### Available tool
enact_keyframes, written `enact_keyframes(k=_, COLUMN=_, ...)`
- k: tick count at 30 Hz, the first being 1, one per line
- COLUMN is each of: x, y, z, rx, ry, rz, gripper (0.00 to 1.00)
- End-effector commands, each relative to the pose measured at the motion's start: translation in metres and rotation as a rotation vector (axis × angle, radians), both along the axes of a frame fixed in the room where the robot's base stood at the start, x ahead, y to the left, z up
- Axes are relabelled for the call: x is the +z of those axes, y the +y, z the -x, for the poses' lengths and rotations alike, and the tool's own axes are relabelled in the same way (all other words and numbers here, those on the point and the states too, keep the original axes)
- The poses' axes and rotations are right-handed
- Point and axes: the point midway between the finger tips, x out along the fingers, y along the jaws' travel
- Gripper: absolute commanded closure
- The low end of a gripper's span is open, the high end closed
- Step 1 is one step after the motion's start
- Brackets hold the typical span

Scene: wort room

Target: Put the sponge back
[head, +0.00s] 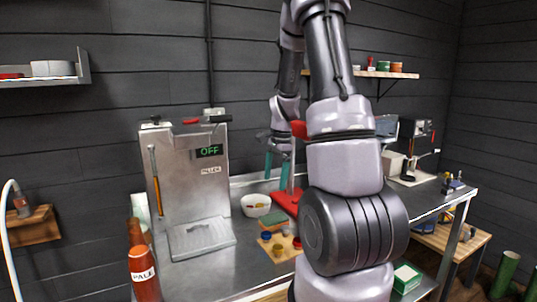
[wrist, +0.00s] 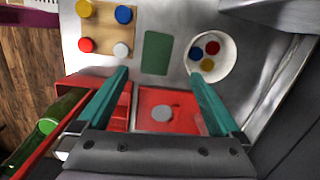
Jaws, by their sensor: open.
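A green rectangular pad that looks like the sponge (wrist: 157,53) lies flat on the metal counter, between the cap board and the white bowl. In the head view, the sponge (head: 274,218) shows in front of the red stand. My gripper (wrist: 159,73) is open and empty above the counter, its teal fingers pointing down. In the wrist view the sponge lies just beyond the fingertips, roughly centred between them. The gripper (head: 277,166) also hangs beside the red stand in the head view. No holder for the sponge can be made out.
A wooden board (wrist: 107,47) with coloured caps and a white bowl (wrist: 226,56) of caps flank the sponge. The red stand (wrist: 153,97) is below the fingers. A steel machine (head: 190,175) reading OFF and a red bottle (head: 143,270) stand left.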

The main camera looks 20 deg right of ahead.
Motion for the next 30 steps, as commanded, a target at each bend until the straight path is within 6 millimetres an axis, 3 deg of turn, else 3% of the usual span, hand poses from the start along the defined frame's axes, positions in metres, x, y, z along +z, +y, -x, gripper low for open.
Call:
enact_keyframes(k=1, x=0.024, y=0.010, z=0.003, rx=0.051, ry=-0.046, rz=0.005, gripper=0.00)
enact_keyframes(k=6, x=0.099, y=0.046, z=0.030, rx=0.274, ry=-0.199, rz=0.034, gripper=0.00)
enact_keyframes(k=15, x=0.196, y=0.103, z=0.109, rx=0.676, ry=-0.465, rz=0.144, gripper=0.00)
enact_keyframes(k=19, x=0.220, y=0.120, z=0.147, rx=0.828, ry=-0.563, rz=0.208, gripper=0.00)
enact_keyframes(k=24, x=0.234, y=0.132, z=0.181, rx=0.964, ry=-0.645, rz=0.274, gripper=0.00)
enact_keyframes(k=30, x=0.237, y=0.136, z=0.194, rx=1.015, ry=-0.674, rz=0.301, gripper=0.00)
